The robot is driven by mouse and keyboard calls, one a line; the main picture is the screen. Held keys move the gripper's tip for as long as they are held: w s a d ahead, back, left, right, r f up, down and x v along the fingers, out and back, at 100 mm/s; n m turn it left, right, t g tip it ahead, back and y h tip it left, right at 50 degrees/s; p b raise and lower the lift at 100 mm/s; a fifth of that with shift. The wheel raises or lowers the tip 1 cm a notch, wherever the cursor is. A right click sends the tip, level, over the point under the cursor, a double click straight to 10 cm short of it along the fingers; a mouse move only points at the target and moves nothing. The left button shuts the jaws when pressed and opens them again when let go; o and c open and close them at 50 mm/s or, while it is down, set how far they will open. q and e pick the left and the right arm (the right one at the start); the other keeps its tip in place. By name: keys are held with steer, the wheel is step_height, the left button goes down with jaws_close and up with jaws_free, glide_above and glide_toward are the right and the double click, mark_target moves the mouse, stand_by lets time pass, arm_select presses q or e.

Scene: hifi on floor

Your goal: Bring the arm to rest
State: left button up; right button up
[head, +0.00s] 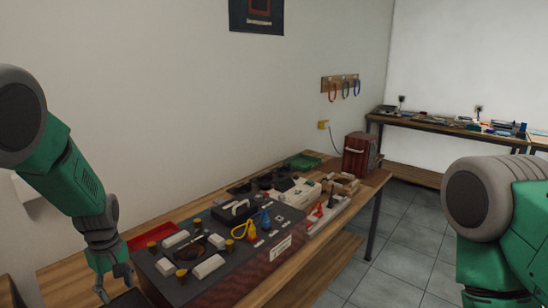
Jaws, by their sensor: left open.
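My left arm (75,175) is green and comes in from the left, hanging down at the near left end of the wooden bench. Its grey gripper (112,285) points down beside the near left corner of the dark hi-fi unit (200,287). The gripper is open, and I see nothing between its fingers. Its tips are close to the bottom edge of the picture. My right arm (490,215) shows only as a green and grey upper part at the right; its gripper is out of view.
The wooden bench (300,283) runs along the wall. The unit carries white blocks, yellow knobs and cables. A red tray (152,236) lies behind it. A dark red box (359,156) stands at the far end. Tiled floor (392,242) is clear at the right.

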arm_select(q)
steer(key=s+f+m, duration=0.1)
steer(key=s+f, duration=0.3)
steer(key=s+f+m, duration=0.1)
steer(key=s+f, duration=0.3)
steer(key=shift+s+d+f+m, duration=0.1)
steer(key=shift+s+d+m, duration=0.1)
steer(key=shift+s+m, duration=0.15)
steer(key=s+f+m, duration=0.1)
steer(key=s+f, duration=0.1)
steer(key=s, duration=0.1)
steer(key=s+d+f, duration=0.1)
steer(key=s+f, duration=0.1)
steer(key=s, duration=0.1)
steer(key=s+f+m, duration=0.1)
steer(key=s, duration=0.2)
steer(key=shift+s+d+f+m, duration=0.2)
steer(key=shift+d+f+m, duration=0.1)
steer(key=shift+f+m, duration=0.1)
steer(key=s+d+m, duration=0.3)
steer(key=s, duration=0.7)
steer(key=s+d+m, duration=0.3)
steer(key=s, duration=0.6)
step_height(320, 180, down, 13)
steer(key=w+d+m+b, duration=0.1)
steer(key=b, duration=1.1)
steer(key=shift+w+t+h+b, duration=0.3)
steer(key=shift+w+t+b, duration=0.05)
steer(key=shift+t+b, duration=0.05)
